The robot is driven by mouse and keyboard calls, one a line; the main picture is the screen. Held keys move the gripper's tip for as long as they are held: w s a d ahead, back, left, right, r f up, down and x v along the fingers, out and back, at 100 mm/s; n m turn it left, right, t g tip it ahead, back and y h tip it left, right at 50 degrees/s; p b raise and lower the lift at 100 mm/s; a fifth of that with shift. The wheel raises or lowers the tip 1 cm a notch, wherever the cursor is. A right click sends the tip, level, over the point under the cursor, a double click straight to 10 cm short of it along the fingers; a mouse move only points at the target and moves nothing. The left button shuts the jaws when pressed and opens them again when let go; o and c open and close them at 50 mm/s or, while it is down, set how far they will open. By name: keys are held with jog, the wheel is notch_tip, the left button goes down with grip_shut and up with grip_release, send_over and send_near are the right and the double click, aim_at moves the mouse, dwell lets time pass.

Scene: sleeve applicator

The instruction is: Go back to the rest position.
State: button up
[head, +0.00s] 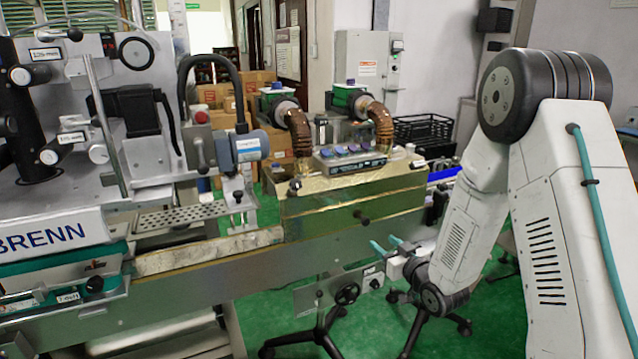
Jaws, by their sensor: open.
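My gripper (386,244) is at the lower middle right of the head view, with two teal fingertips apart and nothing between them. It is in front of the machine's metal side, near the right end of the brass-coloured box. Whether it touches the machine cannot be told. My white arm (560,220) fills the right side and bends down to the gripper.
The sleeve applicator (60,190) stands on the left. The brass-coloured box (350,212) with brown hoses (380,125) is in the middle. Green floor (290,312) shows underneath. Cardboard boxes (262,92) and a black crate (424,130) are behind.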

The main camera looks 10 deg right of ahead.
jog(key=s+d+f+m+g+h, duration=0.1)
jog(key=s+d+f+g+h, duration=0.2)
jog(key=f+g, duration=0.35)
jog(key=s+d+m+g+h, duration=0.1)
jog(key=s+d+g+h, duration=0.25)
jog(key=s, duration=0.35)
jog(key=s+a+r+g, duration=0.2)
jog(key=s+a+r, duration=0.1)
jog(key=s+r, duration=1)
jog(key=s+a+r+m+g+y, duration=0.1)
jog(key=s+a+r+g, duration=0.2)
jog(key=s+r, duration=1)
jog(key=s, duration=0.4)
jog(key=shift+s+m, duration=0.15)
jog(key=shift+m, duration=0.15)
